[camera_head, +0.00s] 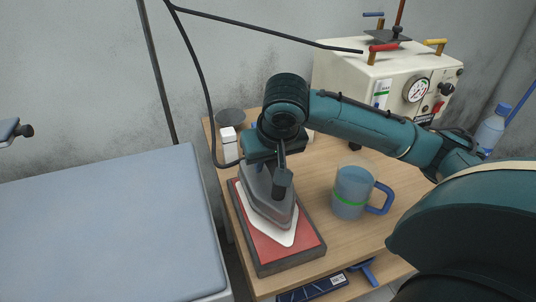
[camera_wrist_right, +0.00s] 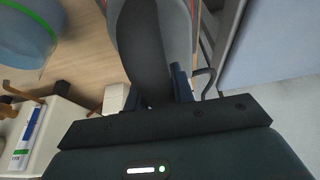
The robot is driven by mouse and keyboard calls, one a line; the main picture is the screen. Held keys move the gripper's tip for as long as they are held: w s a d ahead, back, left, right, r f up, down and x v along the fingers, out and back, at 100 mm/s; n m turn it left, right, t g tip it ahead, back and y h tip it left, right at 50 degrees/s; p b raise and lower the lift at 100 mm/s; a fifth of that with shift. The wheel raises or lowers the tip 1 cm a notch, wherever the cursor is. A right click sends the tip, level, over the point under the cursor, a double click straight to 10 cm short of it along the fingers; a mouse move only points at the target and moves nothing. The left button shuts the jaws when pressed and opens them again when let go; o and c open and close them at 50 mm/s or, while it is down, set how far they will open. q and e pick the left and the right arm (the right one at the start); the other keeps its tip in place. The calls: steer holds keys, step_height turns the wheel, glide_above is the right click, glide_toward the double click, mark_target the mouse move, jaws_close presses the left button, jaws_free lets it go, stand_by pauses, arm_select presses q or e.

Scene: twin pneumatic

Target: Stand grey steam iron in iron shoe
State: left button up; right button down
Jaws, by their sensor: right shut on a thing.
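The grey steam iron (camera_head: 262,207) is over the white iron shoe (camera_head: 283,238), nose toward the front of the table. The white rim shows in front and to the right of the iron. I cannot tell whether the iron rests fully in the shoe. The shoe lies on a red pad (camera_head: 296,253) in a dark frame. My right gripper (camera_head: 281,162) is above the iron, shut on its dark handle; the iron also shows in the right wrist view (camera_wrist_right: 150,40). My left gripper is not in view.
A blue mug (camera_head: 351,192) with a green band stands right of the pad. A white bottle (camera_head: 229,146) stands behind the iron. A cream machine (camera_head: 345,75) with a gauge is at the back. A padded blue board (camera_head: 110,225) lies left. A dark hose (camera_head: 206,95) hangs behind.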

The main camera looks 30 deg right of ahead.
mark_target(268, 175)
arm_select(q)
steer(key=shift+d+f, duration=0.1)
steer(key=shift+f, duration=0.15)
arm_select(e)
steer(key=shift+w+f, duration=0.1)
steer(key=shift+f, duration=1.2)
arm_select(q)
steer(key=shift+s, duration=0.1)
arm_select(e)
steer(key=c, duration=1.6)
jaws_free()
steer(key=shift+f, duration=0.35)
steer(key=shift+c, duration=0.2)
steer(key=o, duration=0.5)
steer(key=shift+c, duration=0.2)
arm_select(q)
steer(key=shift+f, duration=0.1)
arm_select(e)
steer(key=shift+r, duration=0.1)
steer(key=p+v, duration=0.2)
steer(key=v, duration=0.9)
steer(key=shift+r, duration=0.1)
steer(key=shift+s+a+r, duration=0.1)
steer(key=shift+s+r, duration=0.25)
steer(key=shift+r, duration=0.1)
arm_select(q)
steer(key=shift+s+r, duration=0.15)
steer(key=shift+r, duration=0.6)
